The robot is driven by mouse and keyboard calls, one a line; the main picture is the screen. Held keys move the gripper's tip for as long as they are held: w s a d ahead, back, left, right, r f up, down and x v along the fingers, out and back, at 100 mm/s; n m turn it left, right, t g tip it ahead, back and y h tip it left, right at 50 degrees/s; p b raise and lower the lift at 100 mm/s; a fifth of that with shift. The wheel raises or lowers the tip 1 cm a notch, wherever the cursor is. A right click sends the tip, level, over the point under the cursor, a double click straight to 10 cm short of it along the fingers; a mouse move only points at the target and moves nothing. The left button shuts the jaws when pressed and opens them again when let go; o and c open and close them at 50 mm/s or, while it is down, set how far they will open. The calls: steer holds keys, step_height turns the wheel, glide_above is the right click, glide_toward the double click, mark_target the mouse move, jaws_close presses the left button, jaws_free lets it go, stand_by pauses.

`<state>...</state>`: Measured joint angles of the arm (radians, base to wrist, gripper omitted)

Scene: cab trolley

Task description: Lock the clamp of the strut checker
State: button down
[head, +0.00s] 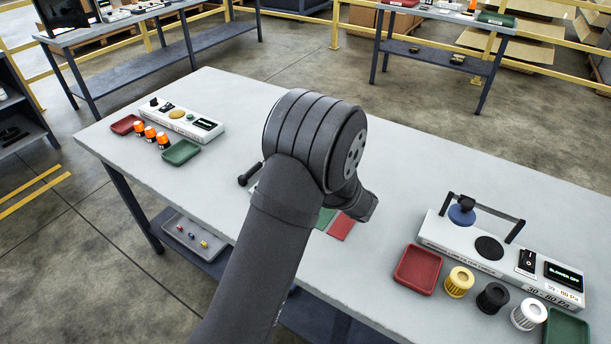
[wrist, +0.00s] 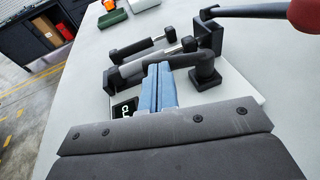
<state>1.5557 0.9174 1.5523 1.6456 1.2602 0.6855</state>
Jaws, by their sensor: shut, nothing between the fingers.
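The strut checker (wrist: 240,84) shows in the wrist view as a pale base with black blocks, mostly hidden by my gripper. A strut with a silver rod (wrist: 160,48) lies across its far side. A dark lever (wrist: 245,11) with a dark red knob (wrist: 306,14) reaches to the right from a black block. My gripper (wrist: 158,72) has its blue fingers shut and empty, overlapping the black bar; contact cannot be told.
A display (wrist: 124,109) is partly covered by my gripper. Green (head: 326,217) and red (head: 341,227) pads lie right of my arm. A blower station (head: 470,250) with a red tray (head: 418,269) and filters stands at right. Another station (head: 180,117) stands at left on the grey table.

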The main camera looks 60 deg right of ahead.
steer(key=shift+w+a+m+g+h, duration=0.2)
steer(key=shift+w+m+h, duration=0.2)
steer(key=shift+h, duration=0.2)
steer(key=shift+w+a+m+g+h, duration=0.1)
steer(key=shift+w+m+g+h, duration=0.15)
steer(key=shift+m+h, duration=0.3)
steer(key=shift+w, duration=0.75)
steer(key=shift+w+m+h, duration=0.25)
steer(key=shift+w, duration=0.05)
steer(key=w+m+g+h, duration=0.1)
steer(key=m+g+h, duration=0.1)
steer(key=h, duration=0.1)
steer(key=shift+w+d, duration=0.15)
steer(key=shift+w, duration=0.05)
steer(key=shift+r+x, duration=0.1)
steer(key=shift+x, duration=0.5)
steer(key=shift+r+x, duration=0.15)
steer(key=shift+x, duration=1.3)
steer(key=shift+d+r, duration=0.15)
steer(key=shift+d, duration=0.1)
steer(key=a+r, duration=0.1)
steer(key=a, duration=0.3)
steer(key=a+r, duration=0.1)
steer(key=a, duration=0.8)
steer(key=shift+s+a+r, duration=0.3)
steer(key=shift+a+r, duration=0.1)
